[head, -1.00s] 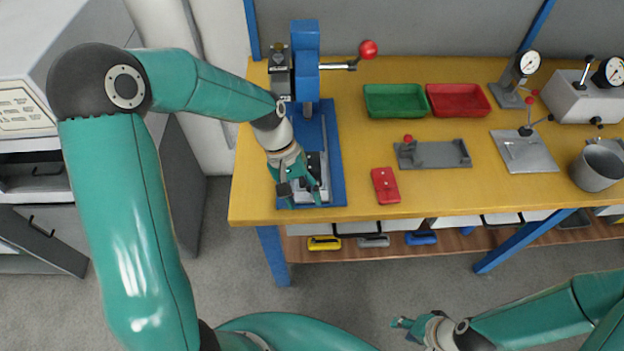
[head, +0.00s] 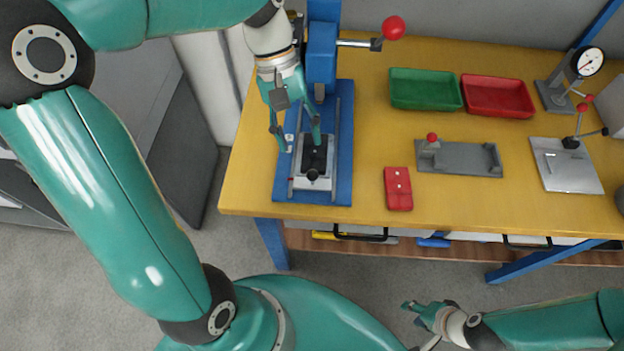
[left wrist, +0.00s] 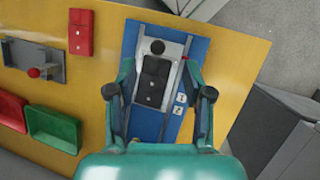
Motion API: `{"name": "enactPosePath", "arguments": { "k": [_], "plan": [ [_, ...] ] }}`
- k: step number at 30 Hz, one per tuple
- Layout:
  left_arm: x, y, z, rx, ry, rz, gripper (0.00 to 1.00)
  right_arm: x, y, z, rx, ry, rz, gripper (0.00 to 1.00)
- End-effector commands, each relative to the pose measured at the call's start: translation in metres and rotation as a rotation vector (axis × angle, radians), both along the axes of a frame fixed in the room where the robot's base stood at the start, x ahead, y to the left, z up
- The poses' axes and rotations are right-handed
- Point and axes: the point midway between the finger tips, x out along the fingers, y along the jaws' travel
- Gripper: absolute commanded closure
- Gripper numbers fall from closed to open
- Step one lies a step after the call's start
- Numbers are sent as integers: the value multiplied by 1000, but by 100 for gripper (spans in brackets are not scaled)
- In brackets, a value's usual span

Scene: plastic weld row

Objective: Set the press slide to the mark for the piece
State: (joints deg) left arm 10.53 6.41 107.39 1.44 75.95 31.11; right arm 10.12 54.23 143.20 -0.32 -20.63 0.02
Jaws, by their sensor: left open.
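The blue press (head: 321,58) stands at the left end of the table. Its slide (head: 318,182) is a silver plate between two rails on the blue base (head: 343,125). The slide carries a black block (head: 313,158) with pale dots, and a black knob (head: 312,175) at its front end. The left wrist view shows the block (left wrist: 152,82) and knob (left wrist: 157,47). Small white labels (left wrist: 179,104) lie beside one rail. My left gripper (head: 296,140) is open, its fingers apart above the slide's sides. My right gripper (head: 425,317) is away from the table, low in the head view; its opening is unclear.
A red lever ball (head: 393,27) sticks out right of the press. A red block (head: 398,188), a grey fixture (head: 460,160), a green tray (head: 425,89) and a red tray (head: 497,96) lie to the right. Bare tabletop separates the base from the red block.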

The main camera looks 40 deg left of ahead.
Motion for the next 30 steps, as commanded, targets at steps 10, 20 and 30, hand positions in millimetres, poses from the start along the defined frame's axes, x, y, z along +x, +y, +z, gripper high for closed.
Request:
{"name": "enactPosePath", "arguments": {
  "k": [10,20,30],
  "plan": [
    [-14,-29,-70,-1,5,0,49,0,0,-7,0,-1,0,60],
    [-20,-43,-104,0,2,3,49,0,0,-10,0,-1,0,60],
    [-20,-44,-106,0,-1,4,49,0,0,-10,0,0,0,60]
  ]
}}
